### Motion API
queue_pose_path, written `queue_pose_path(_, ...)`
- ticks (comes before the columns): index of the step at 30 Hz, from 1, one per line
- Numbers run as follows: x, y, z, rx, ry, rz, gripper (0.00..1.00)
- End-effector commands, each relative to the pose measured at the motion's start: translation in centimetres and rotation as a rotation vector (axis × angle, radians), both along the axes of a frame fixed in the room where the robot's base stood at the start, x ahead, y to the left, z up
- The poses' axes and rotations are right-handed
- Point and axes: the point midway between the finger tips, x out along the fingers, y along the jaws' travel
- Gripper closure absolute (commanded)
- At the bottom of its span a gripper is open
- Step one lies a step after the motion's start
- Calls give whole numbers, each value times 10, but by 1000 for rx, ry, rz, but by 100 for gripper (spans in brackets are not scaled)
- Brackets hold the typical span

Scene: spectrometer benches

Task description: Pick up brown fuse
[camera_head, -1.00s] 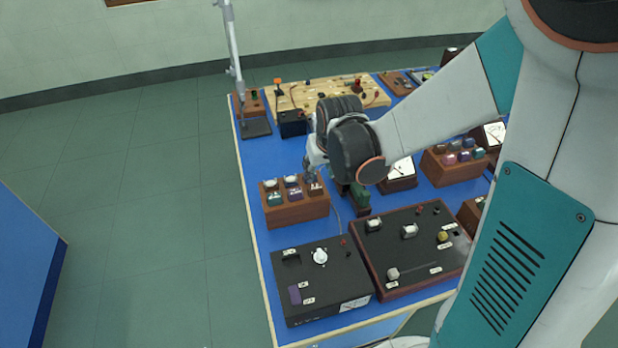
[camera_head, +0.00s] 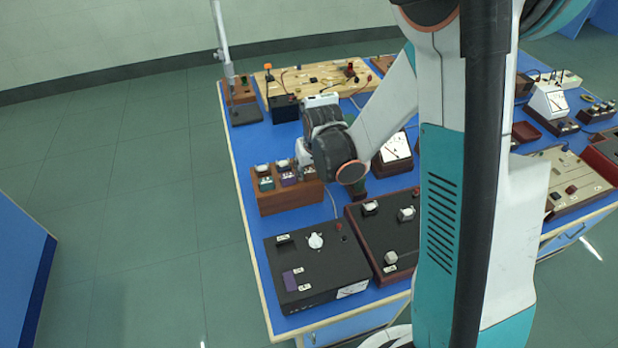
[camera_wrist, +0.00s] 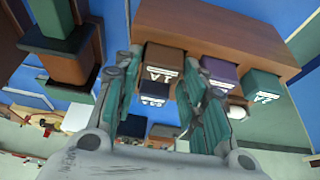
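A wooden rack (camera_head: 285,201) on the blue bench holds a row of labelled fuses: green (camera_head: 265,184), purple (camera_head: 289,179) and brown (camera_head: 309,173). In the wrist view the brown fuse (camera_wrist: 163,60) shows between my gripper's fingers (camera_wrist: 162,70), with the purple fuse (camera_wrist: 219,74) and green fuse (camera_wrist: 262,87) to its right. The right finger overlaps the gap between brown and purple. My gripper is open, its fingers apart on either side of the brown fuse; contact cannot be told. In the head view my gripper (camera_head: 304,158) is just above the rack's right end, its fingertips mostly hidden.
Black instrument boxes (camera_head: 322,270) stand in front of the rack. A stand with a pole (camera_head: 227,60) and a small black box (camera_head: 285,108) are behind it. A white-faced meter (camera_head: 395,148) is to the right. Floor left of the bench is clear.

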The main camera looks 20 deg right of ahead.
Motion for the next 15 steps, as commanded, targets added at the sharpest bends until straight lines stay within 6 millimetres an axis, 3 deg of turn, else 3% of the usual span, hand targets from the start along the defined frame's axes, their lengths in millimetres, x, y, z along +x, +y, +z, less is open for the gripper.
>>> queue_pose_path(5,0,0,1,0,0,0,62)
queue_pose_path(9,0,0,1,0,0,0,89)
queue_pose_path(15,0,0,1,0,0,0,89)
